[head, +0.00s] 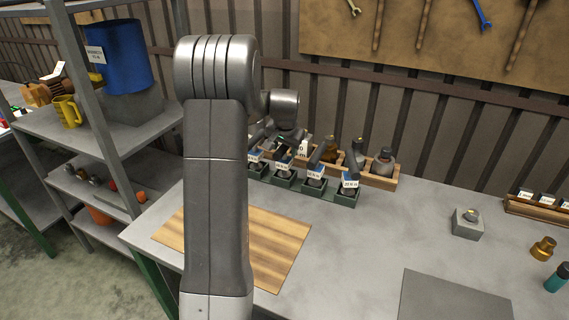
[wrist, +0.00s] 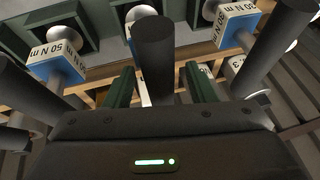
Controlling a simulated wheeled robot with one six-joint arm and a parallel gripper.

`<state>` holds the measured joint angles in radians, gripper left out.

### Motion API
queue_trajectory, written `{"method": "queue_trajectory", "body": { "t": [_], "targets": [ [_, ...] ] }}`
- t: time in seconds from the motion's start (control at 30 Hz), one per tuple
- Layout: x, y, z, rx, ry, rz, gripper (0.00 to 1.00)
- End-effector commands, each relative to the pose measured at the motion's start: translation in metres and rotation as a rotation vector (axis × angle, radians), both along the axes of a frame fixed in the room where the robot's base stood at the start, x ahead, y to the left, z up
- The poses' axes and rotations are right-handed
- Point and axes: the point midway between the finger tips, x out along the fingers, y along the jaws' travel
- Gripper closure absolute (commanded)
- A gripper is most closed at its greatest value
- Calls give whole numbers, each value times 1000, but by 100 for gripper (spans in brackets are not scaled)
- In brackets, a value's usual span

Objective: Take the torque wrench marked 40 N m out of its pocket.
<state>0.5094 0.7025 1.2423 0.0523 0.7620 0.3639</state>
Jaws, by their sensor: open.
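Several torque wrenches with dark handles and blue-and-white labelled blocks stand in a row of green pockets (head: 284,178) in the head view. Their labels are too small to read there. In the wrist view my gripper (wrist: 157,78) is open, with its two green fingers on either side of a dark upright wrench handle (wrist: 154,45). I cannot tell whether they touch it. That wrench's label is hidden, so I cannot confirm 40 N m.
A wooden tray (head: 381,181) with bottles stands behind the pockets. A striped wooden board (head: 280,240) lies on the bench in front, and a grey block (head: 467,223) stands to the right. Neighbouring handles stand close to my gripper. The bench middle is clear.

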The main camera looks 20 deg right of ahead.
Motion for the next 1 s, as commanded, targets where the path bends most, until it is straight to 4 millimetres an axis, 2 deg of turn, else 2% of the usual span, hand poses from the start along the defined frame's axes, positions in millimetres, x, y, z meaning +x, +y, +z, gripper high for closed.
{"method": "queue_trajectory", "body": {
  "t": [0.07, 0.3, 0.77, 0.87, 1.0],
  "targets": [
    [0, 0, 0, 0, 0, 0, 51],
    [0, 0, 0, 0, 0, 0, 98],
    [1, 0, 6, -2, -4, 0, 100],
    [1, 0, 19, -3, -5, 0, 100],
    [1, -1, 46, -4, -7, 0, 100]
  ]
}}
